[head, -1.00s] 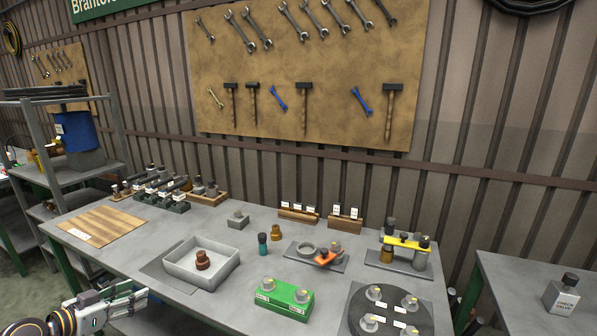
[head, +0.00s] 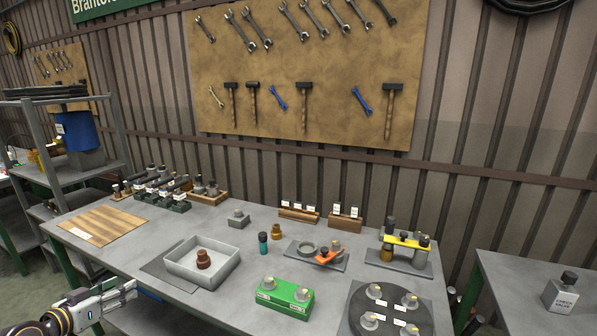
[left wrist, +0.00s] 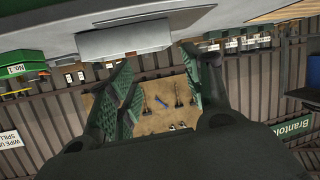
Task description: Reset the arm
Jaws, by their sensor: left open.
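My left gripper (head: 142,291) is at the lower left of the head view, in front of the table's near left edge and apart from everything on the table. In the left wrist view its green ridged fingers (left wrist: 155,100) stand wide apart with nothing between them. That view is upside down, with the pegboard and wall beyond the fingers. My right gripper is in neither view.
A wooden board (head: 95,225) lies at the left. A second table stands at the right.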

